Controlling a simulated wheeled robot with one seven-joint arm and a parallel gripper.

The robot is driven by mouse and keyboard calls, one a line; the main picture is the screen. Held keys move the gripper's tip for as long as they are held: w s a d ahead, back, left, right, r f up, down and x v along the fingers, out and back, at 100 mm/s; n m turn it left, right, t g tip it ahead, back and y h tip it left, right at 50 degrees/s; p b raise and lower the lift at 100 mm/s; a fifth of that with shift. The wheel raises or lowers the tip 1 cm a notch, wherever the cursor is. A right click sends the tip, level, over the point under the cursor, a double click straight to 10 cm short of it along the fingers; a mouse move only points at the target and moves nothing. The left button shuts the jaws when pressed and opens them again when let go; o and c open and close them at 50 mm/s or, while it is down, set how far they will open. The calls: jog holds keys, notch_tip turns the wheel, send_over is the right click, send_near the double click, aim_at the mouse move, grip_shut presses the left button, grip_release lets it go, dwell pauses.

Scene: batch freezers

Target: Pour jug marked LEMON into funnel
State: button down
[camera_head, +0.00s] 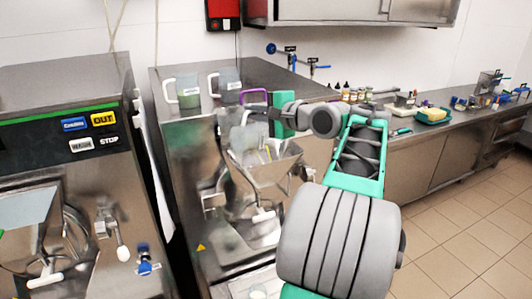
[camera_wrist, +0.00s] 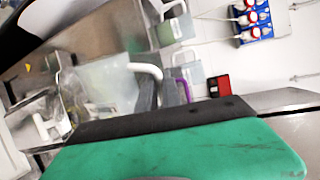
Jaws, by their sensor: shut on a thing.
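My gripper (camera_head: 262,114) is shut on the handle of a translucent jug (camera_head: 243,132), held above the steel funnel (camera_head: 278,168) at the front of the middle freezer. The held jug (camera_wrist: 105,84) fills the middle left of the wrist view, its white handle (camera_wrist: 147,70) between my fingers (camera_wrist: 160,96). Its contents look pale; no label on it is readable, and its exact tilt is hard to tell. A small yellowish patch shows near the funnel mouth, too small to identify.
On the freezer top (camera_head: 268,73) stand a jug with green contents (camera_head: 188,94), another white-handled jug (camera_head: 228,82) and a purple-handled one (camera_head: 256,97), close behind my gripper. Another freezer (camera_head: 60,90) stands left. A counter (camera_head: 440,122) with small bottles and trays runs right.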

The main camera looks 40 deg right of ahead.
aim_at(243, 125)
jog(key=shift+d+r+m+y, duration=0.2)
jog(key=shift+d+m+y, duration=0.2)
jog(key=shift+d+m, duration=0.95)
jog(key=a+n, duration=0.1)
jog(key=a, duration=0.1)
jog(key=a+n, duration=0.2)
jog(key=shift+f+h, duration=0.2)
jog(key=shift+h, duration=0.2)
jog(key=shift+d+f, duration=0.15)
jog(key=shift+f+n, duration=0.2)
jog(key=shift+n, duration=0.15)
jog(key=a+b, duration=0.1)
jog(key=a+f+n+b, duration=0.1)
jog(key=shift+a+f+h+b, duration=0.2)
jog(key=shift+h+b, duration=0.1)
jog(key=shift+b, duration=0.1)
jog(key=n+b, duration=0.1)
jog(key=b, duration=0.2)
jog(key=shift+a+f, duration=0.25)
jog(key=a+f+n+t+h+b, duration=0.2)
jog(key=a+f+n+b, duration=0.3)
jog(key=a+n+b, duration=0.8)
jog(key=n+h+b, duration=0.1)
jog(key=b, duration=1.5)
jog(key=shift+s, duration=0.35)
